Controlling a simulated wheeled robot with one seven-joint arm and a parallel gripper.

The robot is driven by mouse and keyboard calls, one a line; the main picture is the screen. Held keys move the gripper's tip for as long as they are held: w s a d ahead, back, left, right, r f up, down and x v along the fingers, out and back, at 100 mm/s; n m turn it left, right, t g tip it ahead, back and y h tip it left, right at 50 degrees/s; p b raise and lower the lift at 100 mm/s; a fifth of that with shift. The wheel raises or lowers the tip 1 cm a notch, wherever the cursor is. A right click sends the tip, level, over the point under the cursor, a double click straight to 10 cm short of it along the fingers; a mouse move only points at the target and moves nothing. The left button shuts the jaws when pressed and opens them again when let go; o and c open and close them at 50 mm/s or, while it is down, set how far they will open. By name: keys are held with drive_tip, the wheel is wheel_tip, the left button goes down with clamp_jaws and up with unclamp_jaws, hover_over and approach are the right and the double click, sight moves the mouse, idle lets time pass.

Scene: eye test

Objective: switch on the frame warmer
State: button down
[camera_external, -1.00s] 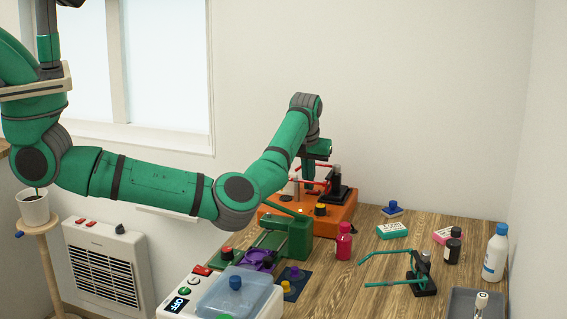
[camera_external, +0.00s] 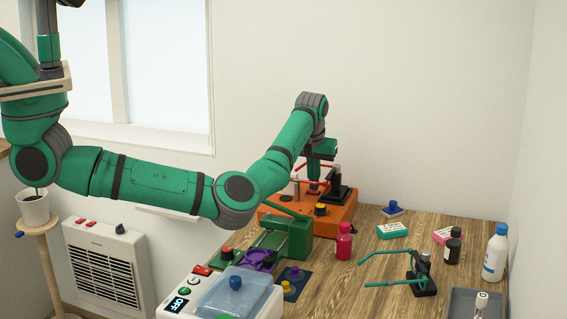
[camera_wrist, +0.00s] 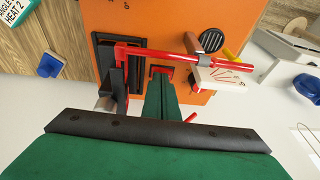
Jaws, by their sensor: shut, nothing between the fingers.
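The frame warmer appears to be the orange box (camera_external: 345,214) at the back of the bench; its orange top fills the upper wrist view (camera_wrist: 150,18). A small red piece, seemingly a switch (camera_wrist: 161,70), shows on it just beyond my fingertips. Red spectacles (camera_wrist: 185,57) sit across the top, held by a black stand (camera_external: 341,190). Contact and the switch's position cannot be told.
A red bottle (camera_external: 344,242), green spectacles on a stand (camera_external: 421,275) and a white bottle (camera_external: 495,253) stand to the right. A green device (camera_external: 292,238) and a white machine marked OFF (camera_external: 192,303) are nearer the camera. Bare wood lies between the red bottle and green spectacles.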

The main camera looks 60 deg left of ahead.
drive_tip(key=w+v, duration=0.1)
drive_tip(key=v, duration=1.2)
drive_tip(key=shift+a+r, duration=0.2)
drive_tip(key=shift+r, duration=0.35)
drive_tip(key=shift+s, duration=0.1)
drive_tip(key=shift+s+a, duration=0.45)
